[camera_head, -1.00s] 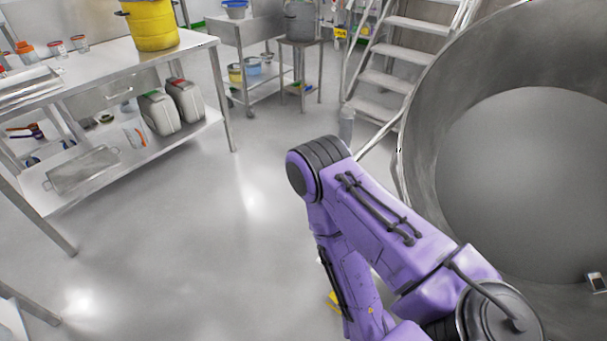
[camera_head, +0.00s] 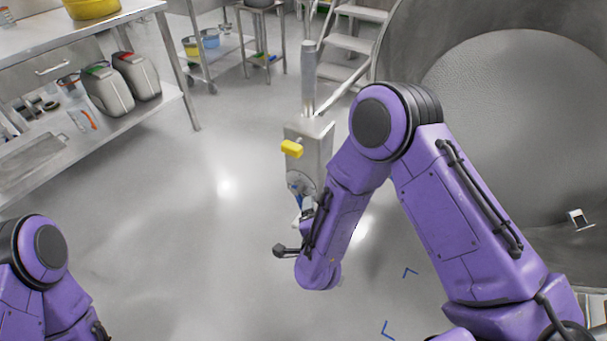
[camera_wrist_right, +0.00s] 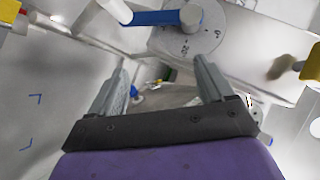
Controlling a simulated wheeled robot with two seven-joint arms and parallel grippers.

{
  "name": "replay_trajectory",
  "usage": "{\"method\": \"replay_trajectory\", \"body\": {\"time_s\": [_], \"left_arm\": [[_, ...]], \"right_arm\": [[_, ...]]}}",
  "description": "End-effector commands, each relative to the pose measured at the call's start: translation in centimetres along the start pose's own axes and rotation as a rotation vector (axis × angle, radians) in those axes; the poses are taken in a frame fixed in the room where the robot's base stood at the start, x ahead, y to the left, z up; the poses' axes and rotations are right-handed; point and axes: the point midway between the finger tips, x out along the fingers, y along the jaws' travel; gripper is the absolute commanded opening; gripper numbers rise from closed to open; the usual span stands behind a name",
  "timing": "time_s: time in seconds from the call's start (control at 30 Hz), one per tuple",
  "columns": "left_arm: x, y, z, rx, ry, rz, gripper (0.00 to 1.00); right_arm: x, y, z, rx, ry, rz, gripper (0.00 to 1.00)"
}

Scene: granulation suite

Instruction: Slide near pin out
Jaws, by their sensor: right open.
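No pin can be clearly made out in either view. A steel column housing (camera_head: 308,150) stands left of my right forearm. It carries a yellow knob (camera_head: 291,149) and, lower down, a round dial with a blue lever, partly covered by my forearm. In the right wrist view the marked dial (camera_wrist_right: 205,42), blue lever (camera_wrist_right: 155,18) and yellow knob (camera_wrist_right: 311,66) lie beyond my right gripper (camera_wrist_right: 161,63). That gripper is open, with nothing between its fingers. In the head view the forearm hides most of it. My left arm shows at lower left; its gripper is out of view.
A large steel vessel (camera_head: 410,55) fills the right side. A steel bench (camera_head: 85,30) with a lower shelf holding canisters (camera_head: 107,91) stands at left. Steps (camera_head: 348,43) and a cart are at the back. The floor between bench and column is clear.

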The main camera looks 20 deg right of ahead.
Motion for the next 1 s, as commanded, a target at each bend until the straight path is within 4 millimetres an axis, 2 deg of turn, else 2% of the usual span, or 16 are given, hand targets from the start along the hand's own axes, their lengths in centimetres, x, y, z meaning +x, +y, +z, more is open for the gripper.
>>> {"method": "replay_trajectory", "body": {"time_s": [0.03,0.1,0.17,0.23,0.3,0.4,0.47,0.57,0.8,1.0], "left_arm": [[5.8,0.5,2.4,0.0,0.0,0.0,0.43],[8.8,0.8,3.6,0.0,0.0,0.0,0.43],[10.7,1.0,4.4,0.0,0.0,0.0,0.43],[12.2,1.1,5.0,0.0,0.0,0.0,0.43],[13.4,1.2,5.5,0.0,0.0,0.0,0.43],[14.2,1.3,5.8,0.0,0.001,0.001,0.43],[14.3,1.3,5.9,0.0,0.001,0.001,0.43],[14.3,1.3,5.8,0.0,0.001,0.001,0.43],[14.8,1.4,6.1,0.0,0.001,0.001,0.43],[15.1,1.4,6.2,0.0,0.001,0.001,0.43]], "right_arm": [[2.6,-2.1,3.2,0.262,0.063,-0.152,0.81],[2.4,-7.8,4.6,0.626,0.124,-0.321,0.81],[1.2,-11.3,5.1,0.896,0.152,-0.434,0.81],[-1.0,-14.6,5.0,1.262,0.192,-0.552,0.81],[-3.2,-16.2,4.9,1.594,0.23,-0.644,0.81],[-5.6,-17.3,4.8,1.893,0.265,-0.721,0.81],[-6.2,-17.6,4.6,1.979,0.278,-0.741,0.81],[-5.6,-17.9,3.8,2.014,0.287,-0.75,0.81],[-1.3,-18.3,0.4,2.007,0.289,-0.748,0.81],[1.2,-18.7,-1.4,2.002,0.285,-0.746,0.81]]}}
